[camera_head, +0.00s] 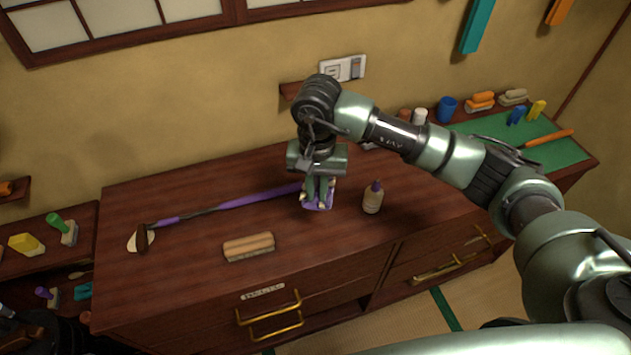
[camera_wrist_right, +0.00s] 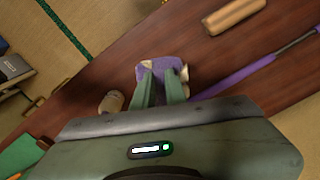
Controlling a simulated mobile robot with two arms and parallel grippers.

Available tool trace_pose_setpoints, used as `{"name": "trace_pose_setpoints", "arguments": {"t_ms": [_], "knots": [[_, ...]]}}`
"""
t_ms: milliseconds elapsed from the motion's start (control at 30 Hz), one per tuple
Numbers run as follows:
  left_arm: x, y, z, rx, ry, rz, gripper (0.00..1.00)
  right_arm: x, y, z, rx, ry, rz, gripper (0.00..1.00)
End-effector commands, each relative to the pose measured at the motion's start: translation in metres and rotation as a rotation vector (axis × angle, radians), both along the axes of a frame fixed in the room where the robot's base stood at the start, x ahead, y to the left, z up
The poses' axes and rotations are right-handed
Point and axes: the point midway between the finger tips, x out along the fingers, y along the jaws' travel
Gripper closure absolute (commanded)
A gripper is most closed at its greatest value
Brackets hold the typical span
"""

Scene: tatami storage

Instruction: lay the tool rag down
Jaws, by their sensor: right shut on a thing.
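The tool rag (camera_head: 318,197) is a crumpled purple cloth with pale patches. It is at the top of the dark wooden chest (camera_head: 190,290), between the bottle and the purple-handled tool. My right gripper (camera_head: 318,192) points down and is shut on the rag. In the right wrist view the rag (camera_wrist_right: 160,70) sits between the two green fingertips (camera_wrist_right: 161,84), with its edges spreading past them. I cannot tell whether its underside touches the chest top. My left gripper is not clearly in view.
A long purple-handled tool (camera_head: 240,201) lies to the left, and a wooden block (camera_head: 249,247) lies in front. A green mat (camera_head: 515,140) is at the right. The chest's front left is clear.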

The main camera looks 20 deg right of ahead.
Motion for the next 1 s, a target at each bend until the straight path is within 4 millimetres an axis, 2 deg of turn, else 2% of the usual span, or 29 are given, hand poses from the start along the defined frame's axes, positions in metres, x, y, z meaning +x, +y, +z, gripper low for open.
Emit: {"name": "trace_pose_setpoints", "arguments": {"t_ms": [33,500,933,1000], "knots": [[0.001,0.001,-0.006,0.001,-0.001,0.001,0.41,0.000,0.000,-0.010,0.000,0.001,0.000,1.00],[-0.005,0.003,-0.036,0.004,0.008,0.004,0.41,-0.001,0.000,-0.077,0.002,0.001,0.001,1.00],[-0.008,0.003,-0.059,0.004,0.012,0.003,0.41,0.000,0.000,-0.132,0.002,-0.001,0.001,1.00],[-0.008,0.003,-0.069,0.004,0.012,0.003,0.41,0.001,0.000,-0.139,0.000,-0.004,0.002,1.00]]}}
